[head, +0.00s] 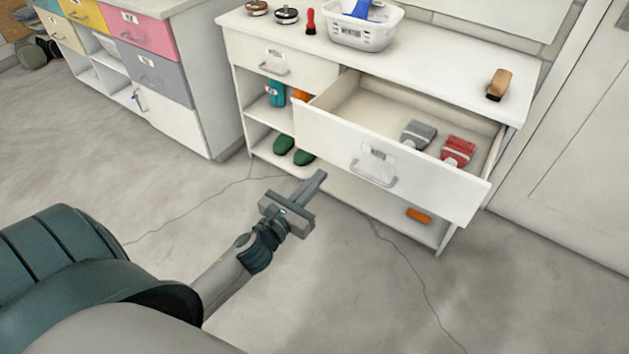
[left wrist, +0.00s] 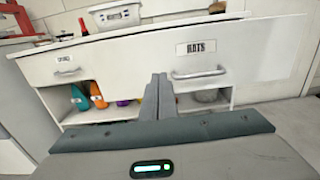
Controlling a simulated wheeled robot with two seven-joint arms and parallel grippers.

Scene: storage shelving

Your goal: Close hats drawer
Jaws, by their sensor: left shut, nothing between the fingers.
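The hats drawer (head: 405,163) is pulled open from the right side of a white cabinet, with a grey and a red knitted item inside. Its front with the HATS label (left wrist: 196,48) and bar handle (left wrist: 199,73) faces me in the left wrist view. My left gripper (head: 318,176) is shut and empty, in front of and to the left of the drawer handle (head: 373,174), apart from it. The shut fingers (left wrist: 159,85) also show in the left wrist view, to the left of the handle. My right gripper is not seen.
A closed drawer (head: 280,62) sits left of the open one. A white basket (head: 362,36) and a brush (head: 498,84) stand on the cabinet top. Green shoes (head: 294,150) and an orange item (head: 418,215) lie on the lower shelf. The floor in front is clear.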

